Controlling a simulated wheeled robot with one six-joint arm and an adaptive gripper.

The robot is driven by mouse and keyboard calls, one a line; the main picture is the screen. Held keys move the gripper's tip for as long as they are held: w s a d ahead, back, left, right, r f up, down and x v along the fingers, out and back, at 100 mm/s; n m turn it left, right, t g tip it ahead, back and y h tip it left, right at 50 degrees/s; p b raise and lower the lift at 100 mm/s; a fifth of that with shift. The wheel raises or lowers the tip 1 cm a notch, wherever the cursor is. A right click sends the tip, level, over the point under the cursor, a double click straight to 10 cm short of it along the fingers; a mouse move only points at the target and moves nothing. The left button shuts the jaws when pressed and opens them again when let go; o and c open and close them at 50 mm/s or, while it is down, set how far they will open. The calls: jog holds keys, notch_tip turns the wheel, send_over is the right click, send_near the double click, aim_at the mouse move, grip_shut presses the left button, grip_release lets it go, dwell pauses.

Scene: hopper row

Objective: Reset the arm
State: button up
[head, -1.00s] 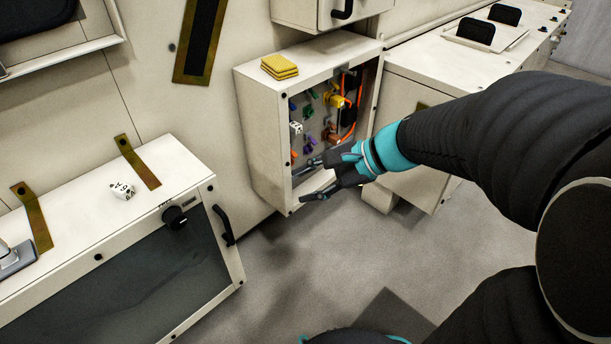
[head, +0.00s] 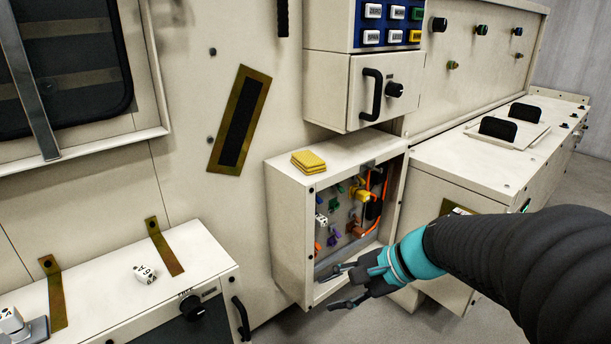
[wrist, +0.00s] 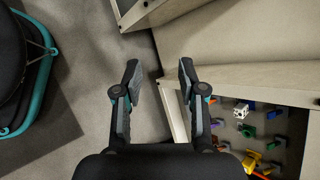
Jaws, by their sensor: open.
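My gripper (head: 338,287) is at the end of my dark arm with a teal band, in front of the lower edge of an open wall box (head: 289,235). Its two fingers are spread apart with nothing between them. In the wrist view my gripper (wrist: 158,80) shows both fingers apart over the grey floor (wrist: 85,60), with the box opening to the right. I cannot tell from the frames whether a finger touches the box edge.
The box holds several coloured pegs, a white die (head: 321,219) and an orange cable (head: 383,205). Yellow pads (head: 308,162) lie on its top. Another die (head: 145,273) lies on the left cabinet (head: 95,312). A button panel (head: 392,25) is above. Floor in front is free.

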jog(key=s+d+f+n+g+h+p, duration=0.1)
jog(key=s+d+f+n+h, duration=0.1)
jog(key=s+d+n+h, duration=0.35)
jog(key=s+d+r+n+t+h+p, duration=0.2)
jog(key=s+r+n+t+h+p, duration=0.1)
jog(key=r, duration=0.6)
jog(key=s+n+p, duration=0.1)
jog(key=s+n, duration=0.1)
jog(key=n, duration=0.1)
jog(key=shift+s+r, duration=0.2)
jog(key=shift+r, duration=0.15)
jog(key=shift+h, duration=0.25)
